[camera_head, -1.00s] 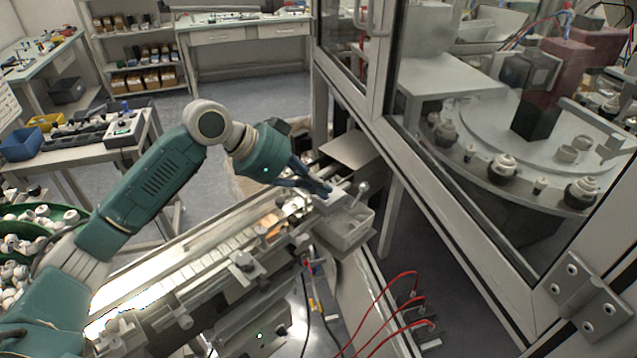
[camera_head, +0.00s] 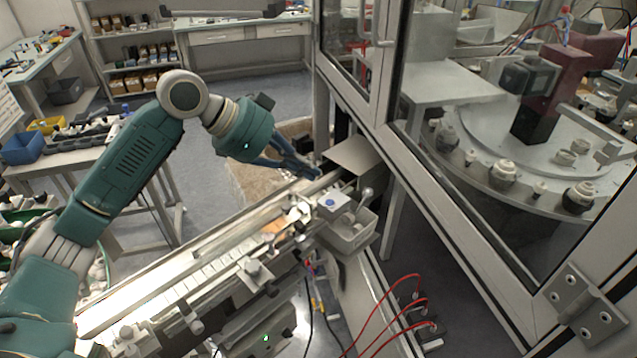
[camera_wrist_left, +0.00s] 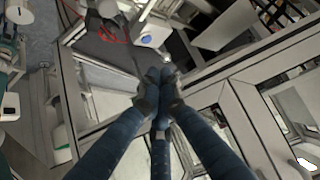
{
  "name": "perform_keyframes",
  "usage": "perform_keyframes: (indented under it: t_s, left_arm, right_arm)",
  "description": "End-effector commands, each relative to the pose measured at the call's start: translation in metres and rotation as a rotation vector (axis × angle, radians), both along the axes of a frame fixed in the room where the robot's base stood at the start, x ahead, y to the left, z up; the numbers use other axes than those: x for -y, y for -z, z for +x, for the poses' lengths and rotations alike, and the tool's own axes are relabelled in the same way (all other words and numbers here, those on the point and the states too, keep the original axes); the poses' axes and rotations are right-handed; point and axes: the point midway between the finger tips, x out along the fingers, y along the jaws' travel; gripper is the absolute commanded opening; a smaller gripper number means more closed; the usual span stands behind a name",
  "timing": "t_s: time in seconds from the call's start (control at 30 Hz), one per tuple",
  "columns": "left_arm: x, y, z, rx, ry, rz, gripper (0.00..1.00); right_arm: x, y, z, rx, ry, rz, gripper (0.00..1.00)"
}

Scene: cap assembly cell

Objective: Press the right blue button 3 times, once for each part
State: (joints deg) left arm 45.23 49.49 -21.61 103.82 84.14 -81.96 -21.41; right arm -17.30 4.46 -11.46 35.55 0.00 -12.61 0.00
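The blue button (camera_head: 330,202) sits on top of a small white box (camera_head: 334,208) at the far end of the conveyor. In the left wrist view the blue button (camera_wrist_left: 146,39) shows uncovered, beyond the fingertips. My left gripper (camera_head: 312,172) is above and behind the box, apart from the button. Its dark blue fingers (camera_wrist_left: 158,82) come together at the tips in the left wrist view, with nothing between them. My right gripper is not in view. No second blue button is clear in the head view.
The conveyor (camera_head: 190,280) runs from lower left to the box. A grey bin (camera_head: 350,235) with a small lever (camera_head: 366,194) stands right beside the box. The glazed cell frame (camera_head: 440,190) closes off the right side. Red cables (camera_head: 385,300) hang in front.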

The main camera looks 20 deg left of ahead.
Motion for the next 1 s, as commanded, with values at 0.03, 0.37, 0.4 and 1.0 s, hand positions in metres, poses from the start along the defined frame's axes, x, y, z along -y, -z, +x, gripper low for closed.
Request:
perform_keyframes:
  t_s: [0.03, 0.37, 0.4, 1.0]
  left_arm:
    - [-0.007, -0.004, -0.003, 0.005, -0.002, 0.002, 0.0]
    - [-0.027, -0.034, -0.018, 0.003, -0.001, 0.0, 0.0]
    - [-0.028, -0.034, -0.019, 0.003, -0.001, 0.0, 0.0]
    - [-0.028, -0.035, -0.019, 0.002, -0.001, -0.001, 0.0]
  right_arm:
    - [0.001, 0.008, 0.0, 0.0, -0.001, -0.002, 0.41]
    - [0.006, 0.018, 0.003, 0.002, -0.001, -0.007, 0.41]
    - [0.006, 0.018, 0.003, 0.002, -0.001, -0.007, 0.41]
    - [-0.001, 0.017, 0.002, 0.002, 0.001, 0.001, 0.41]
